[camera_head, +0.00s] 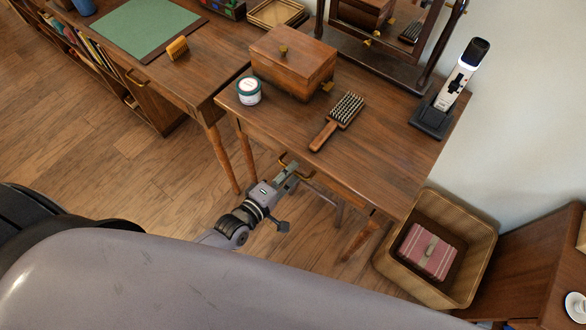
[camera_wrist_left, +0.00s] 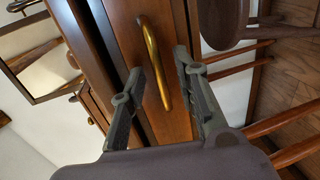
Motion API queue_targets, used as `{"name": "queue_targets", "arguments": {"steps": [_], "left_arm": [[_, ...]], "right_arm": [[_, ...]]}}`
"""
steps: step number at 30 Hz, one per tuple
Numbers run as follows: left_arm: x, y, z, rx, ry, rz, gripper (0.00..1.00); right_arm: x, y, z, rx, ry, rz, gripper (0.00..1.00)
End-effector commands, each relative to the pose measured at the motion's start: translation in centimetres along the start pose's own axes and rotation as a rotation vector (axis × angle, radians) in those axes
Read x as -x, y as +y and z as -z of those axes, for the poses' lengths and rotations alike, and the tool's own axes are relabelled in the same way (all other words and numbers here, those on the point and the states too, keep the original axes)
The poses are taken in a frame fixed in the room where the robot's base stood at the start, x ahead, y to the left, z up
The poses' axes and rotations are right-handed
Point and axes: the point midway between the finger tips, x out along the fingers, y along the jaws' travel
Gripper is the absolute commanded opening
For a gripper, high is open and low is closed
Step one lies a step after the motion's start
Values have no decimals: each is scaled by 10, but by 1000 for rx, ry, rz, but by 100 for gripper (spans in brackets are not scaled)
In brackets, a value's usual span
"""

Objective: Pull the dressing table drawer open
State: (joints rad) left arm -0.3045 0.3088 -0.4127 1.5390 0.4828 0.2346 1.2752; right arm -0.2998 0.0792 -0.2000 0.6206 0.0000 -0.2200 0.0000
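The dressing table (camera_head: 395,160) is dark wood and stands right of centre in the head view. Its drawer front (camera_wrist_left: 172,122) shows in the left wrist view with a curved brass handle (camera_wrist_left: 154,62). In the head view only bits of the handle (camera_head: 285,159) show under the tabletop edge. My left gripper (camera_head: 289,172) is at the drawer front; in the left wrist view (camera_wrist_left: 158,70) its fingers are apart, one on each side of the handle. A gap shows between the handle and each finger. The drawer looks shut. My right gripper is not in view.
On the tabletop are a wooden box (camera_head: 292,67), a white jar (camera_head: 249,91), a hairbrush (camera_head: 338,120), a mirror stand (camera_head: 385,60) and a device on a dock (camera_head: 455,85). A desk (camera_head: 200,75) adjoins on the left. A basket (camera_head: 455,280) stands at right.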

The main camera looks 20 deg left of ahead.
Motion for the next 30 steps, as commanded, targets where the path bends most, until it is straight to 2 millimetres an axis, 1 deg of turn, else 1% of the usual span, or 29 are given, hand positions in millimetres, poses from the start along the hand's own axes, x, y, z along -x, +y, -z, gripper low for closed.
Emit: {"name": "queue_targets", "arguments": {"steps": [1, 5, 14, 27, 30], "left_arm": [[-6, 0, 0, 0, 0, -1, 29], [-15, 0, -1, 0, -1, 0, 29], [-16, 0, -1, 0, -1, 1, 29], [-16, 0, 0, 0, -1, 1, 0], [-16, 0, 0, 0, -1, 1, 0]], "right_arm": [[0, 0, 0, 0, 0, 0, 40], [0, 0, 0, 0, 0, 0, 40], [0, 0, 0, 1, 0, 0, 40], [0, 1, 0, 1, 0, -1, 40], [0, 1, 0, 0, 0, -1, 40]]}}
